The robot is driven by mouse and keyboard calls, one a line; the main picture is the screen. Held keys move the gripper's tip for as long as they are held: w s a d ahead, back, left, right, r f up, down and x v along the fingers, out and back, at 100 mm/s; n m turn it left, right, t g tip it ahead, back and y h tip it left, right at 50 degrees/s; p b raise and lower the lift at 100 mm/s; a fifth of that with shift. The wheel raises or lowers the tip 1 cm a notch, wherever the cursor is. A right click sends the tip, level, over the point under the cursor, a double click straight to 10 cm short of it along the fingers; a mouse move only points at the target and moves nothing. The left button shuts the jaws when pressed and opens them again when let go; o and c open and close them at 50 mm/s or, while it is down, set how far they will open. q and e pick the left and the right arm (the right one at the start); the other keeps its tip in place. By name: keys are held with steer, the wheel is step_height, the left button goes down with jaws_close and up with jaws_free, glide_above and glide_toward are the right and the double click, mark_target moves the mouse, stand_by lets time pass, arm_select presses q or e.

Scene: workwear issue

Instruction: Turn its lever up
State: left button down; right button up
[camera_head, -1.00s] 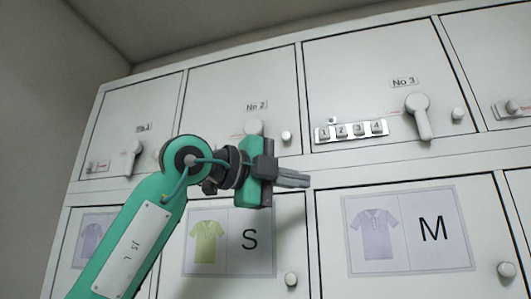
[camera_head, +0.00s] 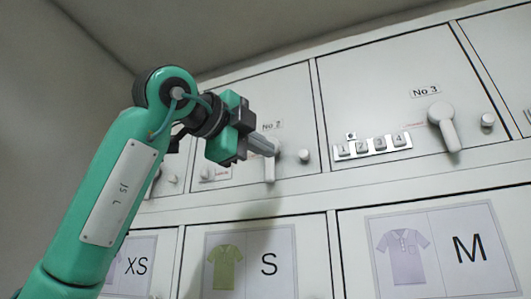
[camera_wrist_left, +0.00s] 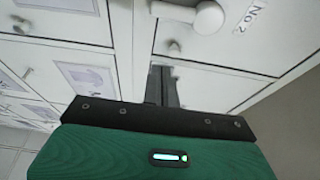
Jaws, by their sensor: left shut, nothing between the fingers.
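The No 2 locker door has a white lever (camera_head: 269,171) that hangs down, its upper part partly hidden behind my gripper. In the left wrist view the lever (camera_wrist_left: 205,17) shows at the top edge beside the No 2 label. My left gripper (camera_head: 268,146) is shut and empty, its fingers overlapping the lever's top in the head view. In the left wrist view the fingertips (camera_wrist_left: 160,70) appear below the lever, with a visible gap in the picture. Whether they touch it cannot be told. My right gripper is not in view.
The No 3 door has a lever hanging down (camera_head: 444,127), a button keypad (camera_head: 372,147) and a round knob (camera_head: 487,120). A knob (camera_head: 304,156) sits right of the No 2 lever. Lower doors carry shirt pictures marked XS, S (camera_head: 251,265) and M (camera_head: 435,248).

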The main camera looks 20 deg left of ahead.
mark_target(271, 159)
arm_select(q)
steer(key=p+x, duration=0.2)
steer(key=x, duration=0.2)
steer(key=p+x, duration=0.2)
steer(key=x, duration=0.3)
steer(key=shift+w+r, duration=0.1)
steer(key=shift+r, duration=0.1)
steer(key=a+p, duration=0.2)
steer(key=a, duration=0.2)
steer(key=shift+a+f, duration=0.15)
steer(key=shift+f, duration=0.05)
steer(key=shift+d, duration=0.35)
steer(key=shift+a, duration=0.35)
